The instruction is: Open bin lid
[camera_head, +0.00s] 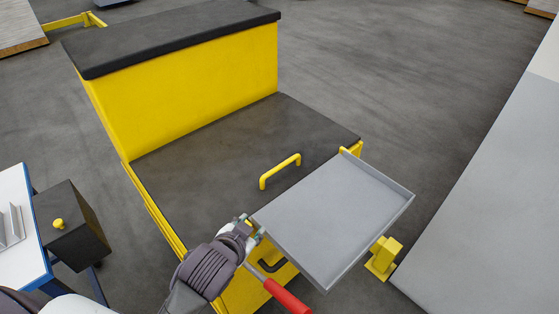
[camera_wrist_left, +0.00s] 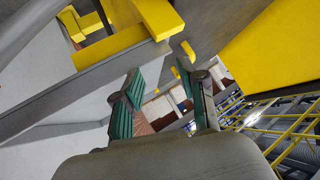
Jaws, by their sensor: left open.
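The yellow bin (camera_head: 185,95) has a dark grey, flat lid (camera_head: 230,150) on its lower front part, lying closed. A yellow bar handle (camera_head: 280,171) stands up from the lid near its right edge. My left gripper (camera_head: 250,226) is at the lid's near edge, beside the corner of a grey tray, short of the handle. In the left wrist view its green-padded fingers (camera_wrist_left: 160,75) are apart with no object clearly between them. Whether a finger touches the tray cannot be told. My right gripper is not in view.
The grey shallow tray (camera_head: 335,215) juts from the bin's front. A dark box with a yellow knob (camera_head: 58,224) stands left. A yellow post (camera_head: 384,256) stands right.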

